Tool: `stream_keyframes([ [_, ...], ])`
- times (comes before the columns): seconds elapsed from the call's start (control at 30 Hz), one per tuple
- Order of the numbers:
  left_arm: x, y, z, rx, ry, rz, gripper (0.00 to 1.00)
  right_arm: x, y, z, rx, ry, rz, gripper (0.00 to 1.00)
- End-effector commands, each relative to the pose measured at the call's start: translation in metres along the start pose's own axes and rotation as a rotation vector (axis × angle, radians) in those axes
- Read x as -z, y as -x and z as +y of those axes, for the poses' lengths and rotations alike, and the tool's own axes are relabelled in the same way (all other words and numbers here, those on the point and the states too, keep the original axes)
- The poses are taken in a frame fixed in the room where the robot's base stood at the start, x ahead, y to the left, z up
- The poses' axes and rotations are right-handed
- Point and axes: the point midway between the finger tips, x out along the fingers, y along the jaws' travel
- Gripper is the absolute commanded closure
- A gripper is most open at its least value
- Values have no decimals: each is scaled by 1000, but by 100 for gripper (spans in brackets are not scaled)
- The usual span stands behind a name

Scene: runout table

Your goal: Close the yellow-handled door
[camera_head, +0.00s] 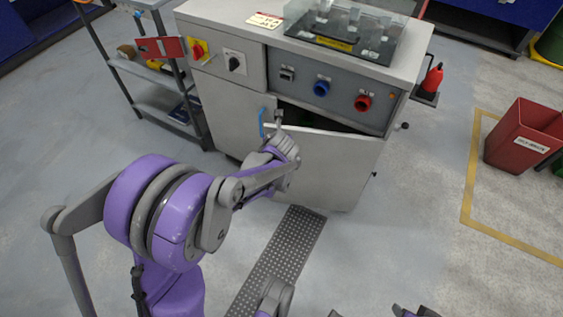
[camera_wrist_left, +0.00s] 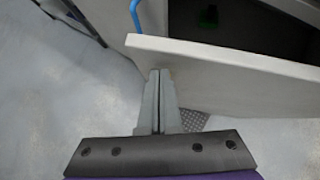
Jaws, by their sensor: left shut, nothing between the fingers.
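A light grey cabinet door (camera_head: 335,170) stands ajar at the front of the machine, with a dark gap along its top; it also shows in the left wrist view (camera_wrist_left: 225,80). No yellow handle shows on it in either view. A blue handle (camera_head: 262,122) is on the panel to its left, and shows at the top of the wrist view (camera_wrist_left: 135,14). My left gripper (camera_head: 279,117) is shut and empty. In the wrist view its fingertips (camera_wrist_left: 158,74) overlap the door's outer face near its left end; I cannot tell if they touch.
The grey machine (camera_head: 225,105) has a control panel with blue and red sockets. A shelf cart (camera_head: 160,100) stands at left. A red bin (camera_head: 525,135) stands at right within yellow floor lines. A perforated floor strip (camera_head: 280,260) runs before the door. The floor right of it is clear.

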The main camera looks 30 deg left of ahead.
Motion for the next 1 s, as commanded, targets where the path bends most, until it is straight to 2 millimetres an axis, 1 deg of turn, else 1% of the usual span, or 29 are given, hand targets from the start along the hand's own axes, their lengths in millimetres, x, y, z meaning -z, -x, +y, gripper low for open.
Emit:
stream_keyframes([
  [0.03, -11, -12, -2, -8, 8, 0, 100, 0, 1, 0, 0, 0, 0, 55],
  [0.2, -41, -42, -12, -15, 14, 1, 100, 1, 3, 0, 0, 0, 1, 55],
  [0.4, -66, -66, -25, -18, 16, 2, 100, 1, 4, 0, 0, 0, 1, 55],
  [0.6, -79, -80, -34, -19, 17, 2, 100, 1, 5, 0, 0, 0, 1, 55],
  [1.0, -86, -86, -39, -17, 16, -3, 100, 1, 5, 0, 0, 0, 1, 55],
])
